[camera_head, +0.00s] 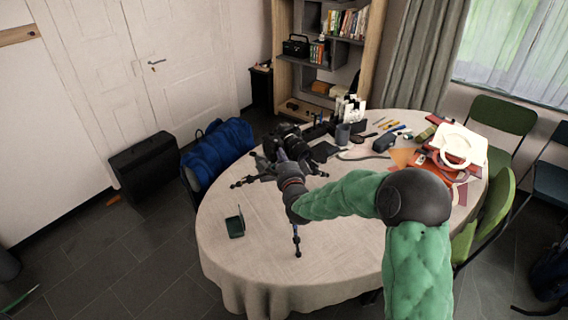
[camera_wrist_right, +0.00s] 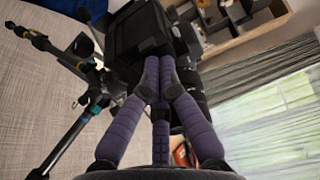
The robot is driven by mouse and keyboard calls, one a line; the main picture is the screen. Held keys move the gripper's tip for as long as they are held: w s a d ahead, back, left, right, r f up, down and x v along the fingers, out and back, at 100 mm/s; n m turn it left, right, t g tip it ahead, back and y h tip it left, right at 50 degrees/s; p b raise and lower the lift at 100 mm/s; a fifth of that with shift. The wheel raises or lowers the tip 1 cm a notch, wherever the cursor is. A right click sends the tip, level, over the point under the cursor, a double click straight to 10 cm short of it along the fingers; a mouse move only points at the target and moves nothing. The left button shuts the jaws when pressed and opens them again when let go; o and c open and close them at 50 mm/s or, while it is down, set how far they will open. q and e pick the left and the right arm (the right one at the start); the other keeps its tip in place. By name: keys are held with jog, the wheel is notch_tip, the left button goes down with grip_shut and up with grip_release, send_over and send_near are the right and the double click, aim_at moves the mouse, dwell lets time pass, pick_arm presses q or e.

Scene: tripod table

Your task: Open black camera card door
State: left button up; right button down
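The black camera (camera_head: 284,141) is mounted on a small dark tripod (camera_head: 297,240) with its legs spread on the round table (camera_head: 240,265). In the right wrist view the camera body (camera_wrist_right: 140,32) fills the top middle, close in front of my fingers. My right gripper (camera_wrist_right: 160,76) has its purple fingers drawn together, with the tips at or very near the camera body. Contact is unclear, and I see nothing held between them. In the head view the right gripper (camera_head: 281,158) reaches the camera from the front. The card door cannot be made out. My left gripper is out of view.
A small dark green item (camera_head: 236,226) lies at the table's front left. Dark gear, white bottles (camera_head: 350,109), pens, pouches and a white ring-shaped item (camera_head: 459,146) crowd the back and right. The front tabletop is mostly clear. Green chairs (camera_head: 502,117) stand at right.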

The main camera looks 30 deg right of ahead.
jog(key=shift+w, duration=0.25)
